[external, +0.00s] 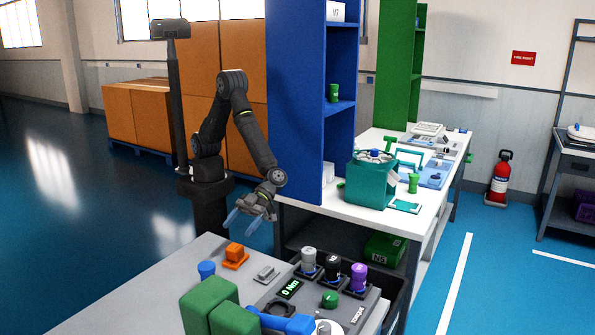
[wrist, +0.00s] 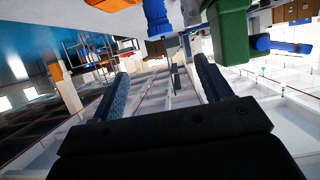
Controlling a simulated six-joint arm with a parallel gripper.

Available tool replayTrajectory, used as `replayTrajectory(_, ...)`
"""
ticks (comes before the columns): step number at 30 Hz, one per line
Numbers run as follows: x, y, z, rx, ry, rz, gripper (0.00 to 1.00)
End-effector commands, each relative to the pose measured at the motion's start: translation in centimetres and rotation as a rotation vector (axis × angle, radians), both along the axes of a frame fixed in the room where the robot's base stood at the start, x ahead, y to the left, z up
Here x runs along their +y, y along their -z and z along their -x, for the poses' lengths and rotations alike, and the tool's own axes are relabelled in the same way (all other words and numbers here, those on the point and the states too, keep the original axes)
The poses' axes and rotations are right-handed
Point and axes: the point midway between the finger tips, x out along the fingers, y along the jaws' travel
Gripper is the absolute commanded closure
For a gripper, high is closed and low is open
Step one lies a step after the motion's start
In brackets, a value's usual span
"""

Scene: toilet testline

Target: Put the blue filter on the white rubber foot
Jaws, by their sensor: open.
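In the wrist view my gripper (wrist: 161,72) also shows open and empty. A small blue cylinder (external: 206,269), which may be the blue filter, stands on the bench below and left of the gripper. A blue cylinder (wrist: 157,18) shows at the top of the wrist view, beyond the fingers. A white round part (external: 328,327) sits at the bottom edge; I cannot tell whether it is the white rubber foot.
Green blocks (external: 209,303) and a blue elongated part (external: 285,322) are at the front. An orange part (external: 235,256) and a grey block (external: 267,273) lie nearby. A tall blue shelf (external: 295,100) stands right of my arm.

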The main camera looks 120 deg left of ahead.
Motion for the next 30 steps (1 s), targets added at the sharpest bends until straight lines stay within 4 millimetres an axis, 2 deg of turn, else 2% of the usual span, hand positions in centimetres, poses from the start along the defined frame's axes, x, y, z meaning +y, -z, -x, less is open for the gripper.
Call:
replayTrajectory(5, -1.5, 0.7, 0.0, 0.002, 0.002, 0.000, 0.29)
replayTrajectory(18, -9.8, 4.2, 0.1, 0.001, 0.002, 0.000, 0.29)
replayTrajectory(30, -12.6, 5.4, 0.2, 0.001, 0.002, 0.000, 0.29)
